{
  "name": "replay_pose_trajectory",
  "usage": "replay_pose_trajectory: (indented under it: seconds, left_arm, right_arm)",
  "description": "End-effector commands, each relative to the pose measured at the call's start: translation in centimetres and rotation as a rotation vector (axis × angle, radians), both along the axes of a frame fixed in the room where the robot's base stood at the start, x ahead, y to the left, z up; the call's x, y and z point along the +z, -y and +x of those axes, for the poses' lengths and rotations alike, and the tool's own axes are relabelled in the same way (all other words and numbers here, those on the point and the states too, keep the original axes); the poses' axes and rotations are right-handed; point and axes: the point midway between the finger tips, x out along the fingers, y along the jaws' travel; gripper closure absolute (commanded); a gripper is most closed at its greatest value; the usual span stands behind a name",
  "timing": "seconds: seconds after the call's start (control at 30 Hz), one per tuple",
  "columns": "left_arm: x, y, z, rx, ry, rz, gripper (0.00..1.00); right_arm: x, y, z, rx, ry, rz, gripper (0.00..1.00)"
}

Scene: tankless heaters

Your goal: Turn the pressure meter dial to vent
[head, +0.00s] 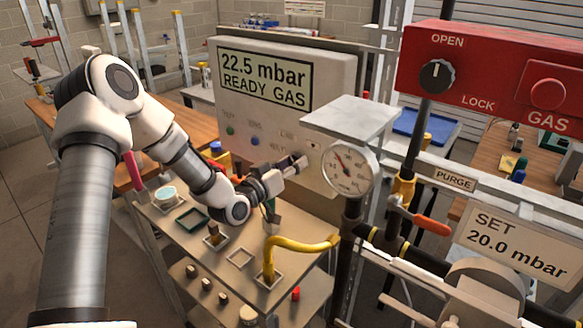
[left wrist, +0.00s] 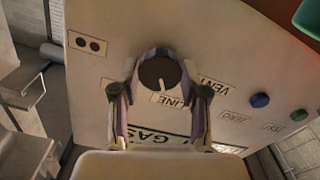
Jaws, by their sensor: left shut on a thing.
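The pressure meter (head: 340,75) is a pale box in the head view, its screen reading 22.5 mbar READY GAS. Its dial (left wrist: 160,72) is a dark round knob in the left wrist view, with a white pointer line aimed down at the near end of the LINE label (left wrist: 172,100). The VENT label (left wrist: 207,82) is to the right of the dial. My left gripper (head: 296,166) is at the meter's lower front. In the left wrist view its fingers (left wrist: 159,90) are shut on the dial, one on each side. The gripper hides the dial in the head view. My right gripper is not in view.
A round gauge (head: 348,170) on a dark pipe stands right of my left gripper. A yellow hose (head: 300,243) rises from the cart top (head: 165,222) below my arm. A red gas box (head: 490,75) and an orange-handled valve (head: 430,224) are at the right.

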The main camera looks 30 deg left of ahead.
Motion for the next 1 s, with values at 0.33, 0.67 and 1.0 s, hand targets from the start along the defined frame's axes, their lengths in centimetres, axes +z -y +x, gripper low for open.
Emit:
replay_pose_trajectory:
  seconds: [0.33,0.67,1.0]
  left_arm:
    - [-0.3,0.0,0.0,-0.001,-0.019,-0.289,0.9]
    - [-0.2,0.0,0.0,-0.001,-0.04,-0.522,0.9]
    - [-0.1,0.0,0.0,0.0,-0.048,-0.62,0.9]
  right_arm:
    - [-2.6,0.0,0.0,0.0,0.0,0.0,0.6]
    - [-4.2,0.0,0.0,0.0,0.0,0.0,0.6]
    - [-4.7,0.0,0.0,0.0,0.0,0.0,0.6]
